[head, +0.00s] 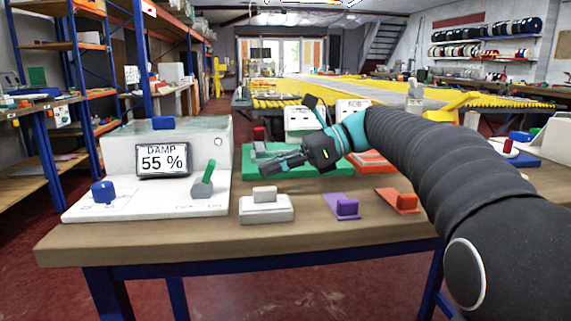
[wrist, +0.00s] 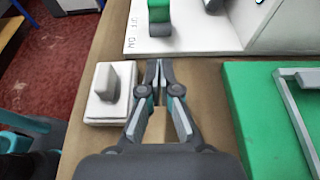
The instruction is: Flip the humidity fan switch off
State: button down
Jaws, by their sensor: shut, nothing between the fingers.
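A white box with a display (head: 163,161) reading "DAMP 55 %" stands at the table's left. On its sloped front sits a switch with a green lever (head: 208,172) on a grey base; in the head view the lever leans up and to the right. The green lever also shows at the top of the wrist view (wrist: 159,14), beside small ON and OFF lettering. I cannot tell which label it points to. My gripper (head: 266,166) is shut and empty, to the right of the lever and apart from it. Its closed fingertips (wrist: 158,66) point toward the box's front edge.
A blue knob (head: 103,191) sits on the box's left front. A green plate (wrist: 248,110) with a grey handle lies right of my gripper.

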aim_at(207, 176)
jog(key=x, duration=0.5)
jog(key=shift+r+b, duration=0.1)
jog(key=shift+b, duration=0.2)
jog(key=shift+s+a+r, duration=0.15)
jog(key=shift+a+r, duration=0.15)
jog(key=shift+a, duration=0.2)
jog(key=shift+s+a+r, duration=0.1)
jog(key=shift+a+r, duration=0.15)
jog(key=shift+a, duration=0.2)
jog(key=shift+s+a+r, duration=0.15)
jog(key=shift+a+r, duration=0.15)
jog(key=shift+a, duration=0.25)
